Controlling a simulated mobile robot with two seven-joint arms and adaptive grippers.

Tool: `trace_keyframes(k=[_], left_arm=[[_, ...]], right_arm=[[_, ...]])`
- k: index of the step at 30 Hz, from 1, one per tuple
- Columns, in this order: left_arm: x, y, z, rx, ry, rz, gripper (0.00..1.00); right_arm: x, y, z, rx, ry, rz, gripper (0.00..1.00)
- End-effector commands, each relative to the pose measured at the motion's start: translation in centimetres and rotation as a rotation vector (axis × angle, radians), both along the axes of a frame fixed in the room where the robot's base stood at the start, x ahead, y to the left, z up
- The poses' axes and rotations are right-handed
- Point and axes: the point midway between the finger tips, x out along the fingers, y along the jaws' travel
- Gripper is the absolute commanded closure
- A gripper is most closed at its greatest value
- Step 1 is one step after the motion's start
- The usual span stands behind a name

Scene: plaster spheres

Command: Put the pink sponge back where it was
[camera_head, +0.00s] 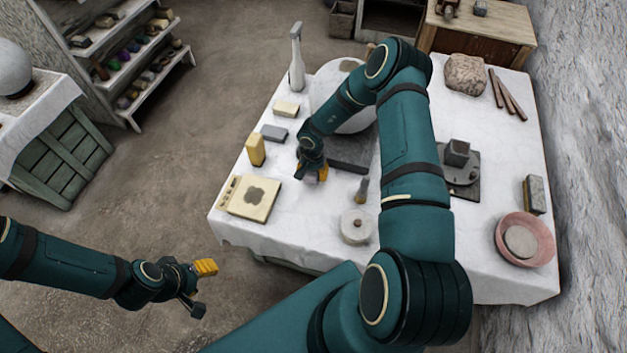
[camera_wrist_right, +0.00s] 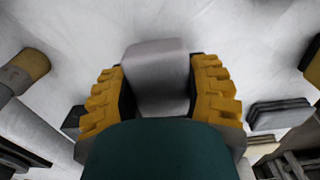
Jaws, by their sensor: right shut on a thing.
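A block that looks greyish pink, likely the pink sponge (camera_wrist_right: 158,75), sits between the yellow fingers of my right gripper (camera_wrist_right: 160,92) in the wrist view. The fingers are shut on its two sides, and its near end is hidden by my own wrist. In the head view my right gripper (camera_head: 313,172) is low over the white-covered table, left of the dark slab (camera_head: 350,152). Only a small pinkish patch of the block shows there. I cannot tell whether the block touches the cloth. My left gripper (camera_head: 200,287) is open and empty, off the table's front left.
On the table (camera_head: 290,228) stand a yellow block (camera_head: 255,150), a grey block (camera_head: 274,133), a cream block (camera_head: 286,108), a patterned tile (camera_head: 254,198), a brush (camera_head: 361,190), a white disc (camera_head: 356,228) and a pink bowl (camera_head: 540,256). Bare cloth lies between tile and disc.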

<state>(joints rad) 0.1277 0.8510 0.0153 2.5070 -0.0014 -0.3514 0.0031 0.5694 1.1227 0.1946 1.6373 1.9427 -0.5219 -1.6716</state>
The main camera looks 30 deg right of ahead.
Motion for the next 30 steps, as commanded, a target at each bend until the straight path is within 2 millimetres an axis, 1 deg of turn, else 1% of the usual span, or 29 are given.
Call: trace_keyframes(k=[10, 17, 22, 23, 24, 25, 30], left_arm=[[0.2, 0.0, -1.2, 0.001, -0.006, 0.001, 0.49], [0.3, 0.0, -1.1, 0.001, -0.006, 0.001, 0.49], [0.3, 0.0, -1.4, 0.001, -0.007, 0.002, 0.49], [0.3, 0.0, -1.3, 0.001, -0.007, 0.002, 0.49], [0.3, 0.0, -1.3, 0.001, -0.007, 0.002, 0.49], [0.3, 0.0, -1.3, 0.001, -0.007, 0.002, 0.49], [0.3, 0.0, -1.3, 0.001, -0.007, 0.002, 0.49]], right_arm=[[0.0, 0.1, -3.9, 0.000, 0.000, 0.001, 0.82], [0.0, 0.0, -3.9, 0.000, -0.001, 0.001, 0.82], [0.0, 0.0, -4.4, 0.001, -0.001, 0.002, 0.82], [0.1, 0.0, -4.3, 0.000, -0.001, 0.002, 0.39], [0.1, 0.0, -4.3, 0.000, -0.001, 0.002, 0.25], [0.1, 0.0, -4.3, 0.000, -0.001, 0.002, 0.18], [0.0, 0.0, -4.2, 0.000, -0.001, 0.002, 0.18]])
